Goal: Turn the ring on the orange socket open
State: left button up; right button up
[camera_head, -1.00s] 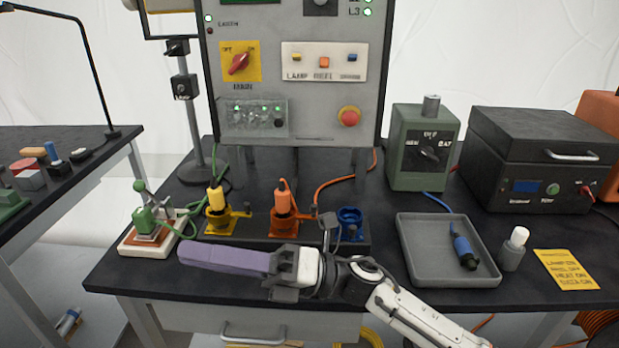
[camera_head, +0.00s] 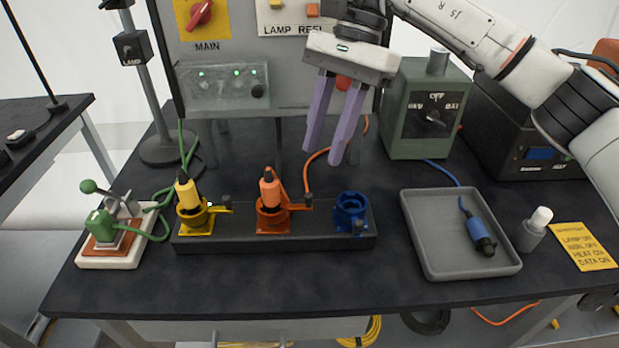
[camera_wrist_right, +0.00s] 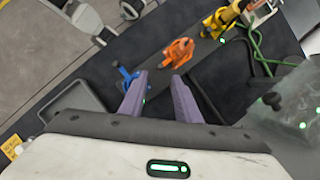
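The orange socket (camera_head: 272,219) sits in the middle of a dark block, with an orange plug (camera_head: 270,189) standing upright in it. Its ring has a lever with a dark knob (camera_head: 307,200) that points to the right. The socket also shows in the right wrist view (camera_wrist_right: 178,54), ahead of the fingertips. My right gripper (camera_head: 325,150) hangs above and behind the block, right of the orange plug, with its purple fingers pointing down, apart and empty. It also shows in the wrist view (camera_wrist_right: 155,80). My left gripper is not in view.
A yellow socket (camera_head: 195,218) with a yellow plug is left of the orange one, and an empty blue socket (camera_head: 351,212) is right. A grey tray (camera_head: 425,250) holds a blue plug (camera_head: 479,232). The control panel (camera_head: 290,85) stands behind. The front of the table is clear.

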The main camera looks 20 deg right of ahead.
aim_at(309, 195)
jog(key=x, duration=0.8)
jog(key=shift+a, duration=0.1)
jog(key=shift+c, duration=0.2)
grip_shut()
